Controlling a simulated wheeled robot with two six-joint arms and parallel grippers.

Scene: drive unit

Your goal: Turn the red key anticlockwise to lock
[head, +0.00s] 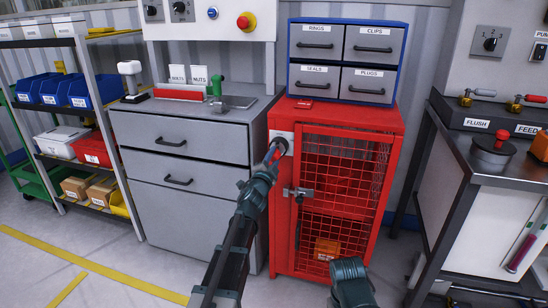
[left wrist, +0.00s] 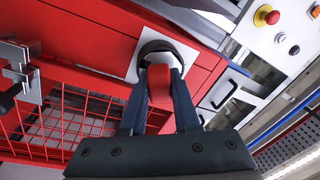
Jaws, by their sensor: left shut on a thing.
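The red key (left wrist: 159,86) is in a round dark lock (left wrist: 157,50) on a pale square plate (left wrist: 135,66). The lock is on the front of the red mesh-door cabinet (head: 336,118), near its upper left corner. My left gripper (left wrist: 159,92) is shut on the key, with one finger on each side of its red grip. In the head view my left gripper (head: 275,154) is at the lock and hides most of the key. How the key is turned is hard to tell. Part of my right arm (head: 350,282) shows at the bottom; its fingers do not show.
A grey latch (head: 298,192) projects from the mesh door below the lock. An orange box (head: 326,248) is inside the cabinet. A blue drawer unit (head: 347,60) stands on top. Grey drawers (head: 187,146) stand close on the left, and a workbench (head: 480,170) on the right.

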